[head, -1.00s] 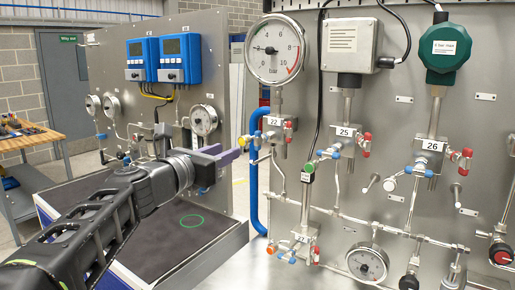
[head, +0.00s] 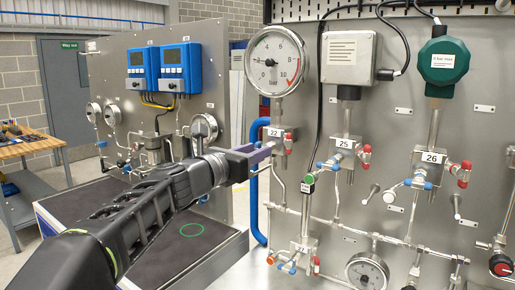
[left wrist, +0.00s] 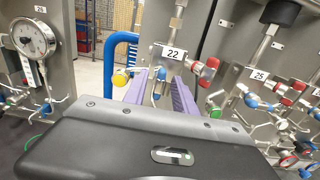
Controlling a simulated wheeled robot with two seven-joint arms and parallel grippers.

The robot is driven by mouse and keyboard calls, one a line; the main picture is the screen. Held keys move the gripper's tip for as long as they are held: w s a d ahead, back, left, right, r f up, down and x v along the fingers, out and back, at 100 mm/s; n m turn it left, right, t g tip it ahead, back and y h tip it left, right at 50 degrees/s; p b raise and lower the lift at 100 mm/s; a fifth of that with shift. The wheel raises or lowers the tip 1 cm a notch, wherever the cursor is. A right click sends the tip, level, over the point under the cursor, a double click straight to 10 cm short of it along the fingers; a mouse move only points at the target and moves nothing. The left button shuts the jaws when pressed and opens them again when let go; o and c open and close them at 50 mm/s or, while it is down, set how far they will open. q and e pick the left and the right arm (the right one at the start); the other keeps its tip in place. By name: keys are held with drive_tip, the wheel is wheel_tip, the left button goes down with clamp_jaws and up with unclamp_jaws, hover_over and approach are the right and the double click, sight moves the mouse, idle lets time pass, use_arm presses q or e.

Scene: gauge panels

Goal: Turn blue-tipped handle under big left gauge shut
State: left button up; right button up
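The big left gauge (head: 274,62) is on the steel panel, with the valve block labelled 22 (head: 274,133) below it. My left gripper (head: 266,150) is at this block, its purple fingers reaching in from the left. In the left wrist view the blue-tipped handle (left wrist: 160,73) shows between the two fingers (left wrist: 159,80), below the block (left wrist: 172,53). The fingers are apart, with visible gaps on both sides of it; contact cannot be seen. In the head view the fingers hide this handle. My right gripper is out of view.
A red-tipped handle (left wrist: 208,70) is just right of the fingers and a yellow tip (left wrist: 121,78) just left. Blocks 25 (head: 345,147) and 26 (head: 432,160) stand further right. A small gauge (head: 366,271) is lower down.

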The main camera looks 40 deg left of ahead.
use_arm(q)
drive_tip(key=shift+w, duration=0.7)
clamp_jaws()
